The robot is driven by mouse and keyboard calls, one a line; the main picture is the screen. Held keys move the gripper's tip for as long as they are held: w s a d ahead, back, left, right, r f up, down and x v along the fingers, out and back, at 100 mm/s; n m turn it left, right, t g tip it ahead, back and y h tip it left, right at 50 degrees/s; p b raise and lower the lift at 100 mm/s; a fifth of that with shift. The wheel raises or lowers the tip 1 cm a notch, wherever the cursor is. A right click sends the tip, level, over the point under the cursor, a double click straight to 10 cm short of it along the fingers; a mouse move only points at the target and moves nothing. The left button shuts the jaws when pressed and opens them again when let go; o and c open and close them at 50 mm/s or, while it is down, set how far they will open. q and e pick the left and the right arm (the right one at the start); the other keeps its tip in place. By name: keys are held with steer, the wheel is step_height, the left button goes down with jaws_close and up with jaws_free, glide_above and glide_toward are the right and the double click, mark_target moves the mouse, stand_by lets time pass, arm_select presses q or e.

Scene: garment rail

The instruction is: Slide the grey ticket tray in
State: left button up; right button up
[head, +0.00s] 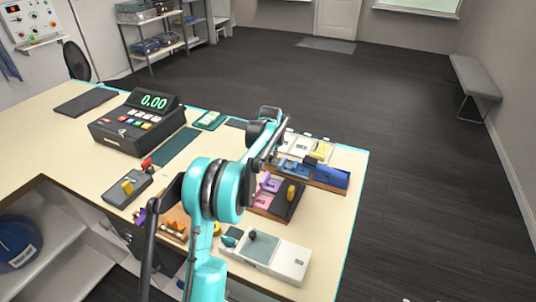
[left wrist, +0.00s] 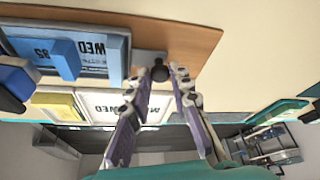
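In the left wrist view a small grey piece (left wrist: 150,58) with a black round knob (left wrist: 160,73) lies at the edge of a wooden board (left wrist: 185,38). It looks like part of the grey ticket tray; its full shape is hidden. My left gripper (left wrist: 160,82) is open, with one finger on each side of the knob. I cannot tell whether the fingers touch it. In the head view my teal left arm reaches over the table and hides the grey piece and the fingertips. My right gripper is not in view.
A blue tray (left wrist: 90,52) marked WED and a white tray (left wrist: 98,104) sit beside the grey piece. In the head view a pink tray (head: 264,199), a pale box with a grey panel (head: 290,264) and a cash register (head: 137,122) stand on the table.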

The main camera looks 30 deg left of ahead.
arm_select(q)
steer(key=o, duration=0.4)
steer(key=shift+d, duration=0.3)
steer(key=shift+r, duration=0.1)
steer(key=v, duration=1.1)
steer(key=shift+r, duration=0.35)
